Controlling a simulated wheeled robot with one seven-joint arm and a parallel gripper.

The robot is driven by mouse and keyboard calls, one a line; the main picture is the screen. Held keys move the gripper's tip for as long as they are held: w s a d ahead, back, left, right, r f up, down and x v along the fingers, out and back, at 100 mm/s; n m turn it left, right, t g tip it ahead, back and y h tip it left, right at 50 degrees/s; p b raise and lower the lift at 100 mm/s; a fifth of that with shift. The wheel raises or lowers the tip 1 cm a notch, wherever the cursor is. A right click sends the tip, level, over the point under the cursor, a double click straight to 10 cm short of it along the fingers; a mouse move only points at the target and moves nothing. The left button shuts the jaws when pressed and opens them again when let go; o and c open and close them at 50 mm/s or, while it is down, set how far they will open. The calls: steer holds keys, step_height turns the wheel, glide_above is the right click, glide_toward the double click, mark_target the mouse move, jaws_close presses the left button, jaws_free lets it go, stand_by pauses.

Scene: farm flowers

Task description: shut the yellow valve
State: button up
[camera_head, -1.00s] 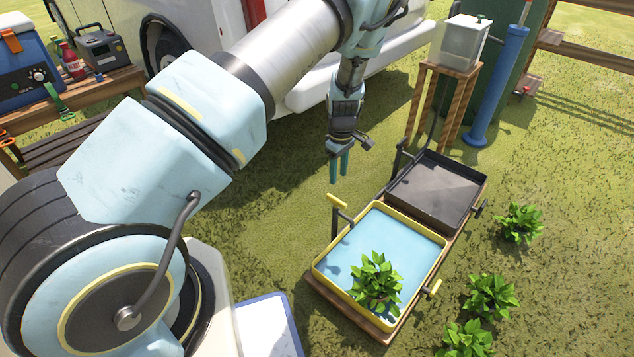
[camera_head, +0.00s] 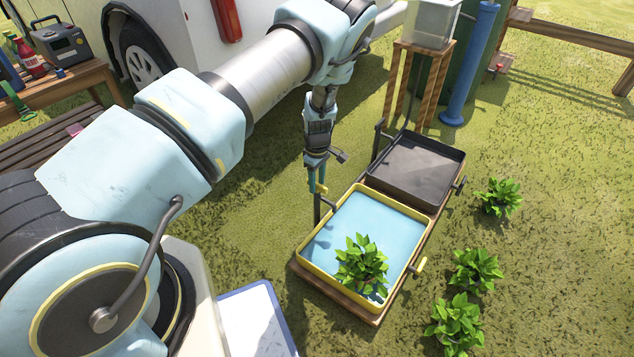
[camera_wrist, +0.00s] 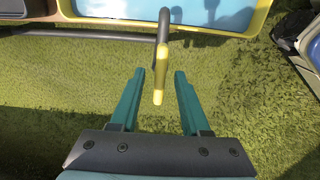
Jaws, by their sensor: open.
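The yellow valve handle (camera_wrist: 159,75) shows in the wrist view on a dark bent pipe beside the yellow-rimmed tray (camera_wrist: 240,33). In the head view the handle (camera_head: 322,187) is partly hidden by my gripper (camera_head: 316,180), at the tray's (camera_head: 405,283) left side. My gripper (camera_wrist: 158,100) is open, with its two teal fingers on either side of the handle in the wrist view. The tray holds blue water and a leafy plant (camera_head: 362,265). Another yellow handle (camera_head: 419,265) is on the tray's right side.
A black tray (camera_head: 420,165) with dark handles adjoins the yellow one on a wooden base. A wooden stand (camera_head: 427,85) with a clear tank (camera_head: 433,20) and a blue cylinder (camera_head: 469,65) stand behind. Several plants (camera_head: 476,270) grow at right. Grass left of the trays is clear.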

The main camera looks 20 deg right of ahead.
steer(key=shift+c, duration=0.2)
jaws_close()
stand_by(0.4)
